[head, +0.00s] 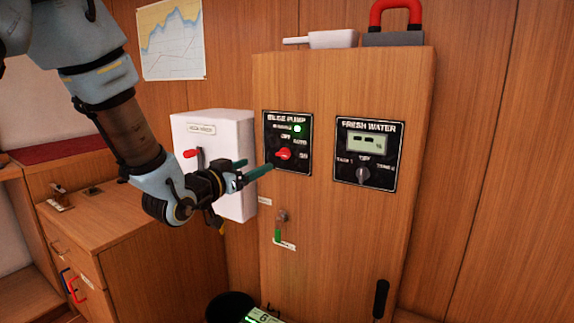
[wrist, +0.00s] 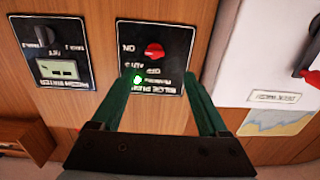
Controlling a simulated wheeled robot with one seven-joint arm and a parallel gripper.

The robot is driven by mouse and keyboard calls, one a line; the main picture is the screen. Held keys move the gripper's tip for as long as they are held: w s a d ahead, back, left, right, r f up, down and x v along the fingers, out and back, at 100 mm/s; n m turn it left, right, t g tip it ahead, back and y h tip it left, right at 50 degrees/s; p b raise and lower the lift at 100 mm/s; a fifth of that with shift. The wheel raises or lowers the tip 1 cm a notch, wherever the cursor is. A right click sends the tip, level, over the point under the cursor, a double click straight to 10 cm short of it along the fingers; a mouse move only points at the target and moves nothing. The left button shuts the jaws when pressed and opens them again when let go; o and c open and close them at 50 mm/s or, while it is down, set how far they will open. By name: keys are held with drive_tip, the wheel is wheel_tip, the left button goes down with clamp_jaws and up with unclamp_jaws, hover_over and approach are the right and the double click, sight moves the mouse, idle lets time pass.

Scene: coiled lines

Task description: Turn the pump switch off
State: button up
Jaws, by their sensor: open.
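The black bilge pump panel (head: 270,120) is on the front of the wooden cabinet. Its red rotary switch (head: 283,154) sits low on the panel, with OFF, AUTO and ON labels around it; I cannot tell its exact setting. A green light (head: 298,128) glows above the switch. My gripper (head: 256,168) is open and empty, its green fingers pointing at the cabinet from the left of the switch. In the upside-down wrist view, the red switch (wrist: 154,50) shows beyond and between the two spread fingertips, with no contact visible.
A fresh water panel (head: 367,154) with a grey knob is to the right. A white box (head: 232,130) with a red lever stands left, close to my gripper. A small valve (head: 281,216) with a green handle is below. A black bin (head: 229,308) stands on the floor.

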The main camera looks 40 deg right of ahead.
sight(281, 154)
drive_tip(key=shift+g, duration=0.3)
drive_tip(key=p+x, duration=0.1)
drive_tip(key=x, duration=0.2)
drive_tip(key=p+x, duration=0.1)
drive_tip(key=x, duration=0.2)
drive_tip(key=p+x, duration=0.1)
drive_tip(key=x, duration=0.2)
drive_tip(key=shift+s+d+r, duration=0.3)
drive_tip(key=shift+d+r, duration=0.05)
drive_tip(key=shift+d, duration=0.15)
drive_tip(key=shift+w+d+f, duration=0.1)
drive_tip(key=shift+w+d, duration=0.1)
drive_tip(key=shift+d, duration=0.5)
drive_tip(key=shift+c, duration=0.2)
clamp_jaws()
